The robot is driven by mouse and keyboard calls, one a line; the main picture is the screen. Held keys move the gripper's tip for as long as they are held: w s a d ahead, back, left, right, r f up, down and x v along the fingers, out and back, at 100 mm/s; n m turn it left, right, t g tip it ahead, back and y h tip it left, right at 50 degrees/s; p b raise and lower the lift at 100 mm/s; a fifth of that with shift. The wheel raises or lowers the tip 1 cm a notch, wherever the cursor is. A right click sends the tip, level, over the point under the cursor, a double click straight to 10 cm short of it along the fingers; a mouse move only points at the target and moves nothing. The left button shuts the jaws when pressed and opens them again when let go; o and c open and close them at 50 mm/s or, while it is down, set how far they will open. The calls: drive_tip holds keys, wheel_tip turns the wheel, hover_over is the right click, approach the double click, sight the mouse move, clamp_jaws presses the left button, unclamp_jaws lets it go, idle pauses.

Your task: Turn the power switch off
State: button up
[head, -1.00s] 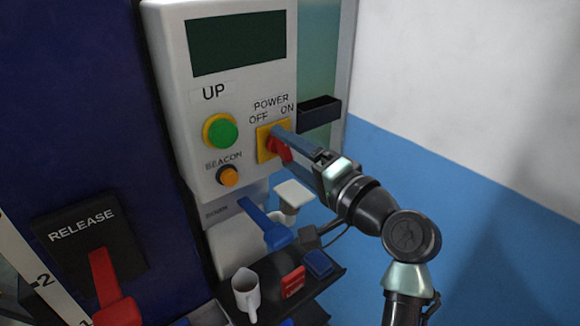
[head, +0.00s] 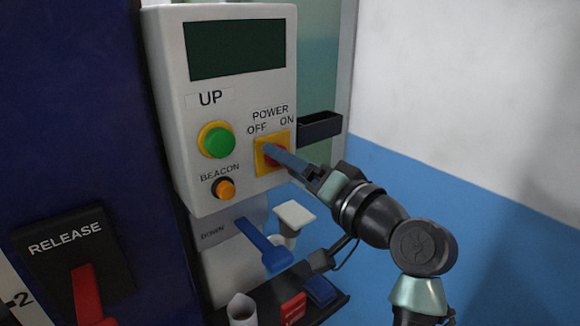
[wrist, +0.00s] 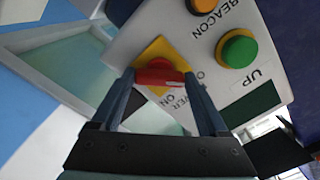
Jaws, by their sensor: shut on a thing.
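The power switch is a red knob (head: 281,154) on a yellow square plate (head: 262,164), below the OFF and ON labels on the grey control box (head: 237,105). My gripper (head: 270,152) reaches in from the right, and its blue fingers cover much of the knob in the head view. In the wrist view the red knob (wrist: 158,74) sits between the two fingertips, and my gripper (wrist: 158,79) is shut on it. I cannot tell clearly which label the knob points to.
A green UP button (head: 218,142) and an orange BEACON button (head: 224,188) are left of the switch. A blue DOWN lever (head: 264,246) hangs below. A black holder (head: 319,128) juts out at right.

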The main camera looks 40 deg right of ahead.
drive_tip(key=o, duration=1.2)
drive_tip(key=shift+o, duration=0.2)
drive_tip(key=s+b, duration=0.2)
drive_tip(key=s, duration=1.1)
drive_tip(key=shift+w, duration=0.1)
